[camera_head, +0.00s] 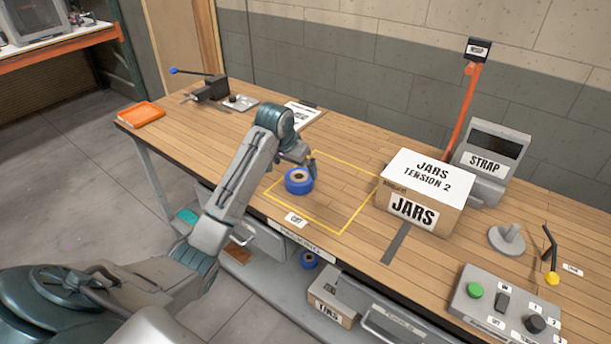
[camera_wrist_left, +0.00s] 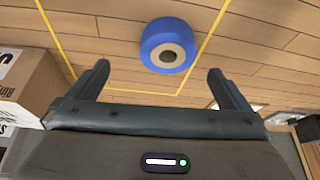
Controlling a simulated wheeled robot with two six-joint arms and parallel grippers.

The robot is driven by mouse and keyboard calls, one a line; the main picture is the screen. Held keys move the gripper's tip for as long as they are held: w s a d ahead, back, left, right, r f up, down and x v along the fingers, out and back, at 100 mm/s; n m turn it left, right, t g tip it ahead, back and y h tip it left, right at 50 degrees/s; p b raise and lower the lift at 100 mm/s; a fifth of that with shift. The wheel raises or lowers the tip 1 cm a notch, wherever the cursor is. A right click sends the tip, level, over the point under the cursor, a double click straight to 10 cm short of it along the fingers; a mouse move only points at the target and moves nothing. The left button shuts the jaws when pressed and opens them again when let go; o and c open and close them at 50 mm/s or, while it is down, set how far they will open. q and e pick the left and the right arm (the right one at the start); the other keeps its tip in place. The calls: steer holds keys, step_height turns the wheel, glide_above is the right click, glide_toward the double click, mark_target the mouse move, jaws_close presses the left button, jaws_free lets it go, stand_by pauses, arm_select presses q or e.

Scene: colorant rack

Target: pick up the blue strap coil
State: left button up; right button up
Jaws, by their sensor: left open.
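The blue strap coil (camera_head: 298,182) lies flat on the wooden bench inside a yellow taped outline, near its left side. In the left wrist view the coil (camera_wrist_left: 168,46) sits beyond the fingertips, roughly centred between them, with its brown core facing up. My left gripper (camera_head: 308,160) hangs just above and behind the coil in the head view. In the wrist view the left gripper (camera_wrist_left: 159,72) is open, with nothing between its fingers. A second blue coil (camera_head: 309,260) is on the shelf under the bench. My right gripper is not in view.
A cardboard box (camera_head: 425,192) marked JARS stands right of the yellow outline (camera_head: 350,222). A grey STRAP machine (camera_head: 490,165) is behind it. A control panel (camera_head: 500,305) is at the front right. An orange tray (camera_head: 141,114) lies at the far left.

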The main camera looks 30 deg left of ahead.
arm_select(q)
steer(key=w, duration=0.1)
steer(key=w+a+r, duration=0.1)
steer(key=shift+w, duration=0.3)
steer(key=p, duration=0.1)
glide_above(299, 175)
steer(key=s+d, duration=0.2)
steer(key=f, duration=0.4)
steer(key=shift+s+a+f, duration=0.15)
steer(key=shift+a+f, duration=0.05)
steer(key=shift+a, duration=0.05)
steer(key=x, duration=0.1)
steer(key=p+x, duration=0.2)
steer(key=x, duration=0.1)
steer(key=shift+s+a+f, duration=0.25)
steer(key=shift+s, duration=0.05)
steer(key=shift+w+f, duration=0.2)
steer(key=shift+f, duration=0.3)
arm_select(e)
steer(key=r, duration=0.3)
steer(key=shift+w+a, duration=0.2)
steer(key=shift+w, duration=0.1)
arm_select(q)
steer(key=c, duration=1)
